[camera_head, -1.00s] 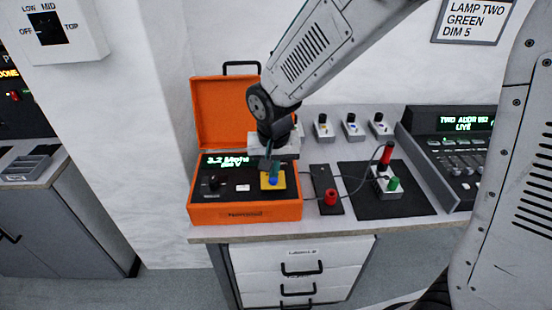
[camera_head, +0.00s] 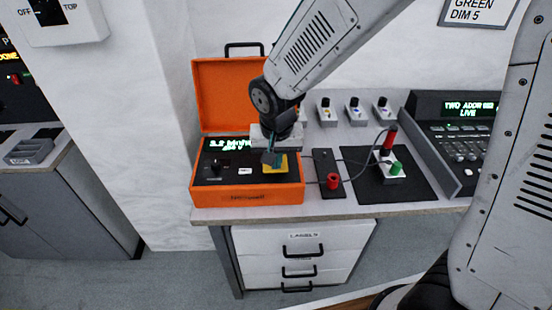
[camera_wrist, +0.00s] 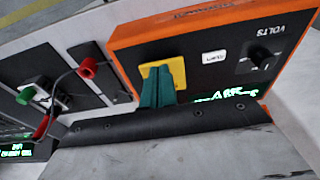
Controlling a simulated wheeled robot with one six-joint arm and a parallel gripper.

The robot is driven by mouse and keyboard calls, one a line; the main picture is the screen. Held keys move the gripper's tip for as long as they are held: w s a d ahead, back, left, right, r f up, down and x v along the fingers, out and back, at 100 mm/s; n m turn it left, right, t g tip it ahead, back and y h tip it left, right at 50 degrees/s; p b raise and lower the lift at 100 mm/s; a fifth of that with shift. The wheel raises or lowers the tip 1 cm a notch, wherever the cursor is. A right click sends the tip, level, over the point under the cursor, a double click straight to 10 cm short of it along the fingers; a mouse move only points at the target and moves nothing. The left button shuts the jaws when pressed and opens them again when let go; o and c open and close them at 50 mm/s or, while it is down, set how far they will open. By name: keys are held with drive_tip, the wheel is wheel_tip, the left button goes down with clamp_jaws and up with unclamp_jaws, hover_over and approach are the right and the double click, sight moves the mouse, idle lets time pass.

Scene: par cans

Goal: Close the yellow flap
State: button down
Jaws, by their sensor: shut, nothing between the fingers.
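The orange tester case (camera_head: 248,196) stands on the bench with its lid raised. A flat yellow piece (camera_head: 282,166), which looks like the flap, is on its dark panel at the right. It also shows as a yellow square in the wrist view (camera_wrist: 178,70). My gripper (camera_head: 270,160) points down at it, its teal fingers shut and empty. In the wrist view the fingertips (camera_wrist: 158,72) overlap the yellow square; I cannot tell whether they touch it. My fingers hide part of the yellow piece, and its tilt is unclear.
A black knob (camera_head: 217,167) and a lit green display (camera_head: 229,146) are on the case panel. To the right are a red plug (camera_head: 333,181), cables, a black mat (camera_head: 412,191) and a console (camera_head: 447,148). Small knobbed boxes line the wall behind.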

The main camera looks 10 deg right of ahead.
drive_tip(key=shift+w+d, duration=0.1)
drive_tip(key=shift+w, duration=0.6)
drive_tip(key=shift+w+r, duration=0.15)
drive_tip(key=shift+r, duration=0.15)
drive_tip(key=s+a+r, duration=0.1)
drive_tip(key=s+r, duration=0.7)
drive_tip(key=r, duration=0.3)
drive_tip(key=s+d+r+n, duration=0.1)
drive_tip(key=s+d+r, duration=0.1)
drive_tip(key=s+d, duration=0.6)
drive_tip(key=s+d+r, duration=0.3)
drive_tip(key=s+d, duration=0.5)
drive_tip(key=shift+d+n, duration=0.3)
drive_tip(key=shift+n, duration=0.1)
